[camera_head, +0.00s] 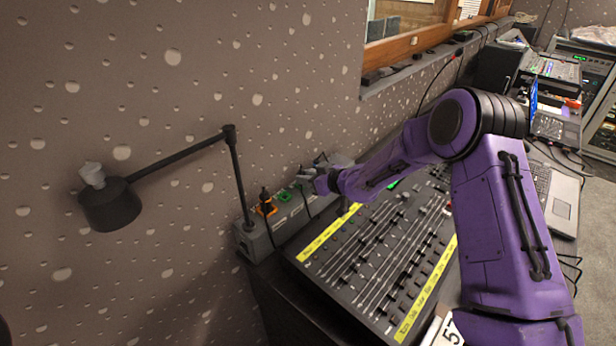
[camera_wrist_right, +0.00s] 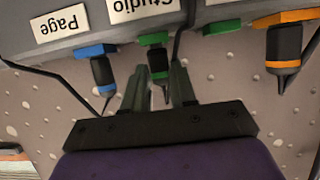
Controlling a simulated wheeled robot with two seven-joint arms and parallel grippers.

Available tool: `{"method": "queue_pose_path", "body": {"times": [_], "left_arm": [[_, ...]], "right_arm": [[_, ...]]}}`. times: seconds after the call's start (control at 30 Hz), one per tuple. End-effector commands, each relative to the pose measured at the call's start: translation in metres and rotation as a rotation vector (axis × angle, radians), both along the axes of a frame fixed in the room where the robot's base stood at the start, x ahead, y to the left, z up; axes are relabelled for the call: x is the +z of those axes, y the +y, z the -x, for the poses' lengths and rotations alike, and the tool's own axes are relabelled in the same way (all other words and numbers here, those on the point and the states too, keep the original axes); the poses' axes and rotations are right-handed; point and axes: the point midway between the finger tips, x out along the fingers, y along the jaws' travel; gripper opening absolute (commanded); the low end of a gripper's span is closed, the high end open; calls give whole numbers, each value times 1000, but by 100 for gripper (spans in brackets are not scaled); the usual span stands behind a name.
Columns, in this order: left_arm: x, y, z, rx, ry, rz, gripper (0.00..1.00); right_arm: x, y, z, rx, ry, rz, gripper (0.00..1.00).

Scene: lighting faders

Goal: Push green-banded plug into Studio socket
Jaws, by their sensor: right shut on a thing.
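The green-banded plug (camera_wrist_right: 158,60) has a dark body and shows in the right wrist view. My right gripper (camera_wrist_right: 159,80) has its two fingers on either side of it and is shut on it. The plug points at the green socket (camera_wrist_right: 153,39) by the Studio label (camera_wrist_right: 145,7) and meets its collar; I cannot tell how deep it sits. In the head view my right gripper (camera_head: 308,174) is small at the grey socket box (camera_head: 246,242), and the plug is hidden or too small there. My left gripper is not in view.
A blue-banded plug (camera_wrist_right: 102,70) stands by the Page label (camera_wrist_right: 62,23). On the other side are a bare green socket (camera_wrist_right: 221,27) and an orange-banded plug (camera_wrist_right: 284,48). Thin cables run close by. A fader desk (camera_head: 375,262) and a black lamp (camera_head: 110,205) flank the box.

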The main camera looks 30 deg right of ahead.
Motion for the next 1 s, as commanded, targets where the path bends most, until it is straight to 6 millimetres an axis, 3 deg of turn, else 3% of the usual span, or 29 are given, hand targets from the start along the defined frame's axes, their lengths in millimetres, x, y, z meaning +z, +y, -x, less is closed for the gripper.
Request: {"method": "queue_pose_path", "body": {"times": [1.0], "left_arm": [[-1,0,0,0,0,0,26]], "right_arm": [[-8,0,1,1,4,0,0]]}}
